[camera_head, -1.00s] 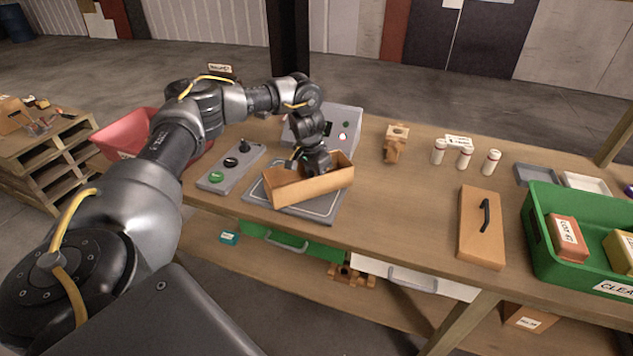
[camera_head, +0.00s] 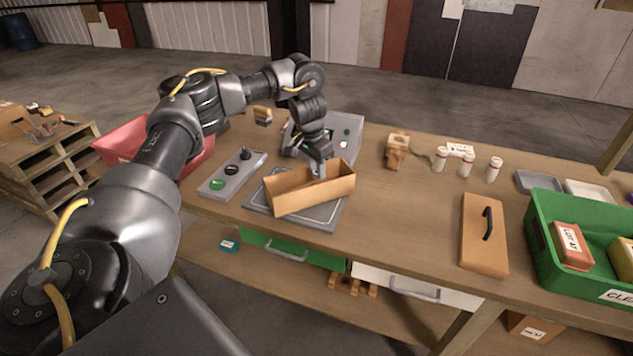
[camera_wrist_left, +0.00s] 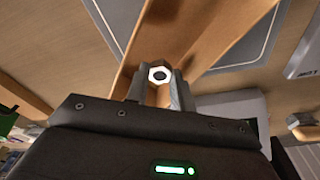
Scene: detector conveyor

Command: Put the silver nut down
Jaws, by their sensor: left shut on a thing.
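The silver nut (camera_wrist_left: 159,75) shows in the left wrist view as a bright hexagonal ring with a dark hole, between my left fingertips. My left gripper (camera_head: 318,172) is shut on it, just above the open wooden box (camera_head: 312,192) in the head view. The box sits tilted across a grey plate (camera_head: 325,223) on the table. In the wrist view the box (camera_wrist_left: 195,35) lies beyond the nut. In the head view the nut is too small to make out clearly at the fingertips. My right gripper is not in view.
A grey control panel (camera_head: 230,177) with a green button lies left of the box. A grey machine (camera_head: 350,135) stands behind it. To the right are a wooden lid (camera_head: 484,240), white bottles (camera_head: 466,166) and a green bin (camera_head: 540,250). The table between is clear.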

